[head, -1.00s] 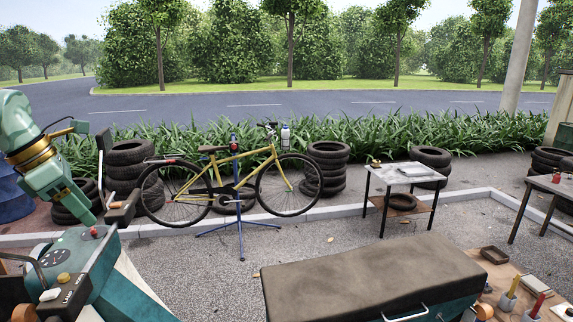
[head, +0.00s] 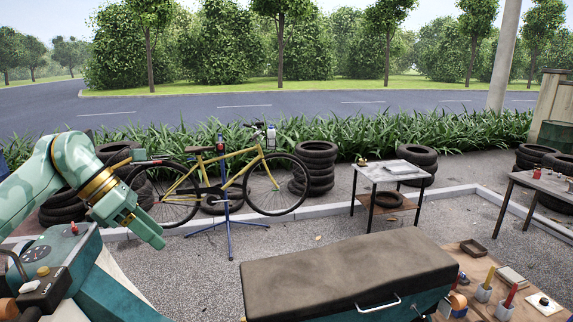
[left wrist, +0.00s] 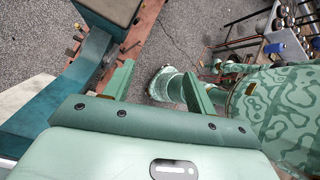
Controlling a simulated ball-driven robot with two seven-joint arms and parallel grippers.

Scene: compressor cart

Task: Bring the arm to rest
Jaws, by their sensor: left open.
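My left arm, pale green with a gold ring, comes in from the left in the head view. Its gripper (head: 148,234) points down and to the right, above the pavement and to the right of the teal cart's control panel (head: 60,252). The fingers are apart in the left wrist view (left wrist: 160,85), with nothing between them but pavement and part of a green body beyond. The panel carries a red knob (head: 74,228). My right gripper is in neither view.
A dark padded bench top (head: 350,272) is at the front, with a wooden surface holding small items at its right. A yellow bicycle (head: 230,170) on a blue stand, stacked tires (head: 315,168) and a small table (head: 395,172) stand beyond. Open pavement lies between.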

